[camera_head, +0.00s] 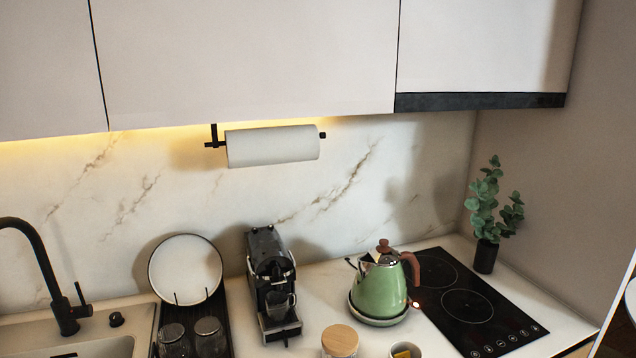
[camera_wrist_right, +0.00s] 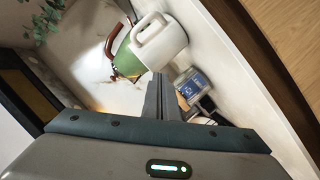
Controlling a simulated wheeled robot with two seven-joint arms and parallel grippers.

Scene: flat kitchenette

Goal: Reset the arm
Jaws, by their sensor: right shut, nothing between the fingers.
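My right gripper (camera_wrist_right: 165,97) shows in the right wrist view. Its two fingers are together with nothing between them. Beyond the fingertips are a green kettle (camera_wrist_right: 128,62) and a white handled vessel (camera_wrist_right: 162,42) in front of it. The fingers look apart from both, though the exact gap is hard to judge. Neither arm shows in the head view, and my left gripper is in no view.
In the head view, a green kettle (camera_head: 382,288) stands beside a black cooktop (camera_head: 467,300). A coffee machine (camera_head: 270,283), plate (camera_head: 185,268) and black tap (camera_head: 50,270) are to its left. A paper towel roll (camera_head: 273,146) hangs below upper cabinets (camera_head: 245,55). A plant (camera_head: 487,255) stands right.

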